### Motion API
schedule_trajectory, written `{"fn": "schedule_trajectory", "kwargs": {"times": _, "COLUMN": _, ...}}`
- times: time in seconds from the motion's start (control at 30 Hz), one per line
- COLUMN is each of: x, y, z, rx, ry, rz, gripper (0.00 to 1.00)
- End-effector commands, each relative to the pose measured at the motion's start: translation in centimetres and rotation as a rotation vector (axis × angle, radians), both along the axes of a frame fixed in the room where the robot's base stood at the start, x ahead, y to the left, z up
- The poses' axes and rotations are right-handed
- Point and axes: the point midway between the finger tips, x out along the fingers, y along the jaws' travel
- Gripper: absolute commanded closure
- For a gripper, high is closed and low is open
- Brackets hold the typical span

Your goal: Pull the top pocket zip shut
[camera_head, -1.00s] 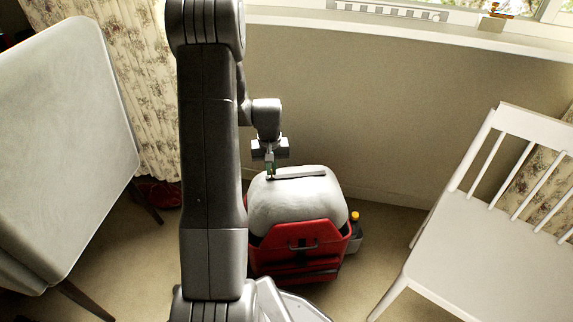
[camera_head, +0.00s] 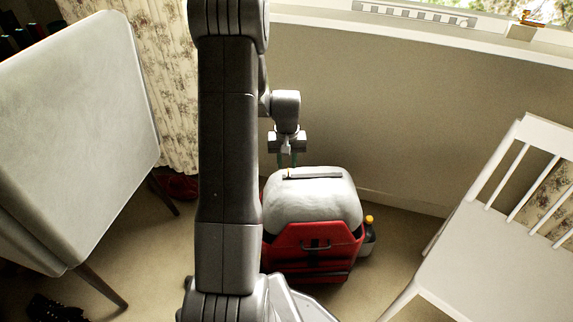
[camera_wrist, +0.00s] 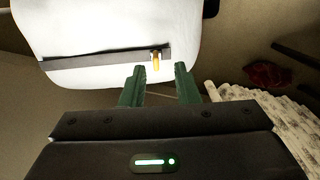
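The suitcase has a bulging white top (camera_head: 318,202) and a red front (camera_head: 312,248). A dark zip strip (camera_head: 318,176) runs across the white top. A small orange zip pull (camera_wrist: 156,61) is near the strip's right end in the wrist view, which is its left end in the head view. My gripper (camera_head: 287,164) is just above and behind that end. In the wrist view my gripper (camera_wrist: 158,70) has its two green fingers spread with nothing between them. The pull is beyond the fingertips, between their lines, with no contact visible.
A white chair (camera_head: 500,225) stands at the right and a pale panel on legs (camera_head: 75,130) at the left. A wall (camera_head: 400,130) is behind the suitcase. A dark object with a yellow top (camera_head: 368,236) sits by the suitcase's right side.

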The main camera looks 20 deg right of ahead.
Motion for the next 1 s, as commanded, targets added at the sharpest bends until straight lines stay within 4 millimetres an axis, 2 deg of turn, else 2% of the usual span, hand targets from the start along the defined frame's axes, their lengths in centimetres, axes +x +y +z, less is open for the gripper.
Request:
{"fn": "schedule_trajectory", "kwargs": {"times": 0.03, "x": 0.1, "y": 0.0, "z": 1.6, "rx": -0.002, "ry": -0.005, "rz": 0.000, "gripper": 0.72}}
{"fn": "schedule_trajectory", "kwargs": {"times": 0.2, "x": 0.1, "y": 0.0, "z": 5.7, "rx": -0.002, "ry": -0.006, "rz": 0.001, "gripper": 0.72}}
{"fn": "schedule_trajectory", "kwargs": {"times": 0.43, "x": 0.1, "y": 0.1, "z": 9.8, "rx": -0.001, "ry": -0.003, "rz": 0.001, "gripper": 0.72}}
{"fn": "schedule_trajectory", "kwargs": {"times": 0.63, "x": 0.1, "y": 0.1, "z": 11.2, "rx": 0.001, "ry": -0.001, "rz": 0.002, "gripper": 0.72}}
{"fn": "schedule_trajectory", "kwargs": {"times": 1.0, "x": 0.1, "y": 0.1, "z": 11.2, "rx": 0.001, "ry": -0.001, "rz": 0.002, "gripper": 0.72}}
